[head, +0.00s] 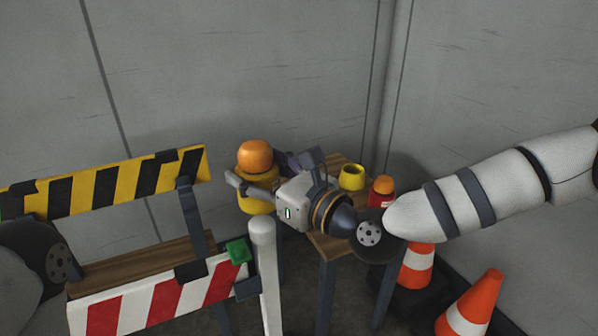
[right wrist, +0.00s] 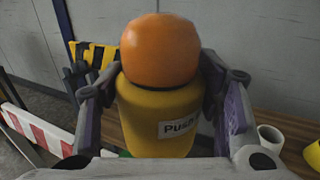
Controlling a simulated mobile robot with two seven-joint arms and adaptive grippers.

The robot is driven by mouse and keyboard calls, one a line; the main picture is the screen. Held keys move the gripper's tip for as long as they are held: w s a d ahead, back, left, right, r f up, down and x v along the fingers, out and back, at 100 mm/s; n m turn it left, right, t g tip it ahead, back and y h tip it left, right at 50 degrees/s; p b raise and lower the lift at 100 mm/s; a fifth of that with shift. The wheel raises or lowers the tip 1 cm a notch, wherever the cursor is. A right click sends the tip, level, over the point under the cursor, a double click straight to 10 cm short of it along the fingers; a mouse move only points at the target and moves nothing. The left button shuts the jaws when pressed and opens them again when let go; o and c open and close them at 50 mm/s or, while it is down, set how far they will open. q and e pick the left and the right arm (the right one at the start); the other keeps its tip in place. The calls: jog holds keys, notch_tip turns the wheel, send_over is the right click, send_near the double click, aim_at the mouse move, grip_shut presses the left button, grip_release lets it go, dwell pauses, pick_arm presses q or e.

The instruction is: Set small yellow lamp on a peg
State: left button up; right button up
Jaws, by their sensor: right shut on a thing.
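The yellow lamp (head: 256,196) has an orange dome on top and is upright. My right gripper (head: 262,174) is shut on it, with one finger on each side. In the right wrist view the lamp (right wrist: 158,100) fills the middle, with a "Push" label on its yellow body, between the fingers of the right gripper (right wrist: 160,88). A white round-topped post (head: 264,240) stands in front of the gripper in the head view. I cannot tell whether it is a peg. Only part of my left arm shows at the left edge; its gripper is out of view.
A striped barrier (head: 130,180) with a wooden shelf (head: 150,262) and a green block (head: 238,250) stands at left. A small wooden table (head: 345,243) at centre holds a yellow ring-like piece (head: 352,178) and a red-and-orange lamp (head: 381,190). Traffic cones (head: 470,305) stand at right. Grey walls close the back.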

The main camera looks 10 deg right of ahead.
aim_at(262, 222)
jog(key=shift+w+a+f, duration=0.1)
jog(key=shift+f, duration=0.7)
notch_tip(262, 222, down, 5)
jog(key=shift+f+b, duration=0.1)
jog(key=shift+b, duration=1)
pick_arm(q)
jog(key=shift+g, duration=0.6)
jog(key=shift+s+f+b, duration=0.3)
jog(key=shift+s+f, duration=1.35)
jog(key=shift+f, duration=0.1)
pick_arm(e)
jog(key=shift+f, duration=0.35)
pick_arm(q)
jog(key=shift+s+f, duration=0.25)
pick_arm(e)
jog(key=shift+f, duration=0.3)
jog(key=o, duration=1.5)
jog(key=shift+c, duration=0.2)
jog(key=v, duration=1.2)
